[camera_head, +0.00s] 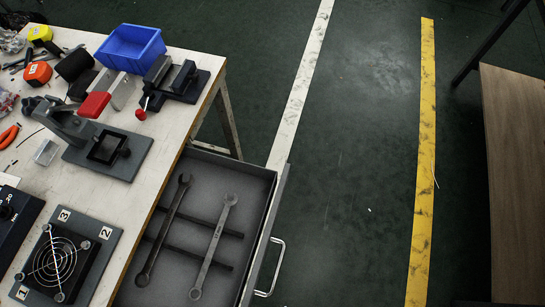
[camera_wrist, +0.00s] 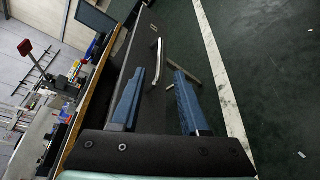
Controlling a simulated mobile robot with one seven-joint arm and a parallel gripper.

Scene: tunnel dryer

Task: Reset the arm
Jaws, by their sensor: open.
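My gripper (camera_wrist: 157,98) shows in the wrist view with two blue fingers held apart and nothing between them. Behind the fingers are the dark drawer side and its silver handle (camera_wrist: 159,62). The gripper and arm do not show in the head view. There, an open drawer (camera_head: 262,215) sticks out from the right side of the workbench (camera_head: 165,170). Two wrenches lie in it, a dark one (camera_head: 163,230) on the left and a grey one (camera_head: 212,247) on the right. The drawer handle (camera_head: 275,267) is on its outer face.
On the workbench stand a blue bin (camera_head: 131,48), a small vise (camera_head: 172,80), a red-handled clamp fixture (camera_head: 105,145) and a fan on a numbered plate (camera_head: 60,262). A wooden surface (camera_head: 515,170) is at the far right. The floor between, with white and yellow lines, is clear.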

